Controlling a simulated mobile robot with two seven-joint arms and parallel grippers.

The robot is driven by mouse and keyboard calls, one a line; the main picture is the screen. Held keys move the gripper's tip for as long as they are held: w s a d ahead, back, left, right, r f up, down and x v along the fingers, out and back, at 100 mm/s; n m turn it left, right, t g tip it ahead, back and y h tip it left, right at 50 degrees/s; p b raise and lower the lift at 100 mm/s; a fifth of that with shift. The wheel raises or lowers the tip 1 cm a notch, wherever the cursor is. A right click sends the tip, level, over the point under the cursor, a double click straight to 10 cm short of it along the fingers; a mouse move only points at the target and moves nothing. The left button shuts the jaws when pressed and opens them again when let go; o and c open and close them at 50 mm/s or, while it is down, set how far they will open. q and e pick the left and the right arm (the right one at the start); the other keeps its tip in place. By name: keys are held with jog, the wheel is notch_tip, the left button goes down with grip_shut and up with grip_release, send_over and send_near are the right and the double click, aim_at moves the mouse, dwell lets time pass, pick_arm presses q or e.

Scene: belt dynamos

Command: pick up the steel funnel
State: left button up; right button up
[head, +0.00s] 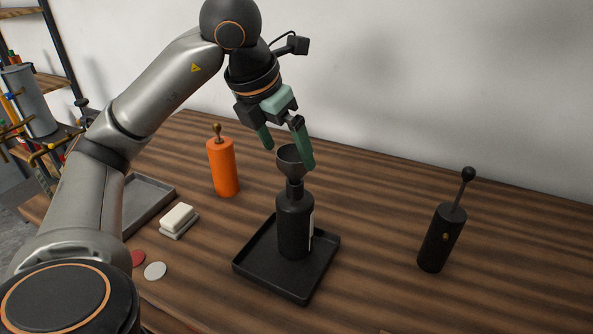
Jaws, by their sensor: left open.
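The steel funnel (291,161) looks dark grey and sits upright with its stem in the neck of a black bottle (294,222). The bottle stands on a black square tray (262,278). My left gripper (288,158) has green fingers and points down at the funnel's rim. Its fingers are open, one to the left of the funnel's mouth and the other at its right side. I cannot tell whether the right finger touches the rim. My right gripper is not in view.
An orange cylinder (223,167) with a brass knob stands behind left. A black cylinder with a lever (440,237) stands at right. A white block (178,217), a grey tray (150,202), a red disc (138,259) and a white disc (155,271) lie left.

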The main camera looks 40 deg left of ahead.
pick_arm(q)
jog(key=x, duration=0.6)
jog(key=shift+w+d, duration=0.2)
jog(key=shift+w, duration=0.3)
grip_shut()
dwell(0.4)
